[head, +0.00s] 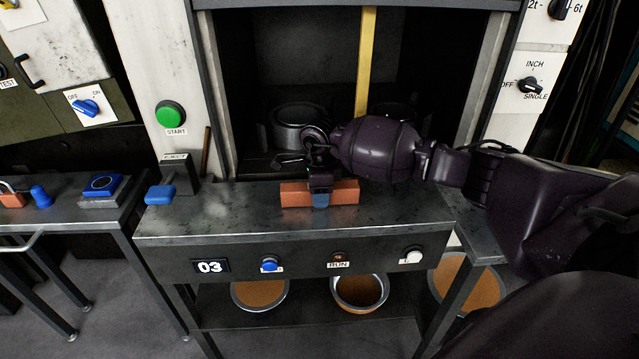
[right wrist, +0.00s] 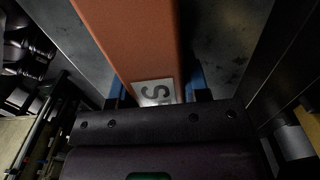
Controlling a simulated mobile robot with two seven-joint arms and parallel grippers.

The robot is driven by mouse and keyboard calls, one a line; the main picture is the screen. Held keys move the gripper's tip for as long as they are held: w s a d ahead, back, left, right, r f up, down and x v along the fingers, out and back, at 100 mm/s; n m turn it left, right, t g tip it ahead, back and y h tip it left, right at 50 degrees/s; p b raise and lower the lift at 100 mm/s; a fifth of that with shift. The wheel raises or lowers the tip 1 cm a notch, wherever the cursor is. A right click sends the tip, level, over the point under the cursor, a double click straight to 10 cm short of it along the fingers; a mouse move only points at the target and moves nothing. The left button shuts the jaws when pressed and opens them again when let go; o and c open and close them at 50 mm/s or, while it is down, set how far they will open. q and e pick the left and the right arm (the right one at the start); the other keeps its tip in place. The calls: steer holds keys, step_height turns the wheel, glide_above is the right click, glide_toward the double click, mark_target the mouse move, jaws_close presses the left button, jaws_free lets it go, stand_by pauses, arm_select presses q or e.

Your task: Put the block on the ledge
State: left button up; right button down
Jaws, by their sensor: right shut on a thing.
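The block (head: 346,191) is a long orange-brown bar, lying crosswise over the dark metal ledge (head: 215,215) in front of the machine opening. My right gripper (head: 320,198) comes from the right and is shut on the middle of the block, with blue fingertips on its sides. In the right wrist view the block (right wrist: 133,42) runs away from the gripper (right wrist: 158,92) and bears a white label with a letter like S. I cannot tell whether the block touches the ledge or hovers just above it. My left gripper is not in view.
Behind the ledge is a dark opening with round metal pots (head: 300,125) and a yellow upright bar (head: 366,60). Pans (head: 360,292) sit on the shelf below. The ledge's left part is clear.

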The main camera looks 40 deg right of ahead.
stand_by(0.4)
steer(key=c, duration=0.6)
jaws_free()
steer(key=shift+f, duration=0.1)
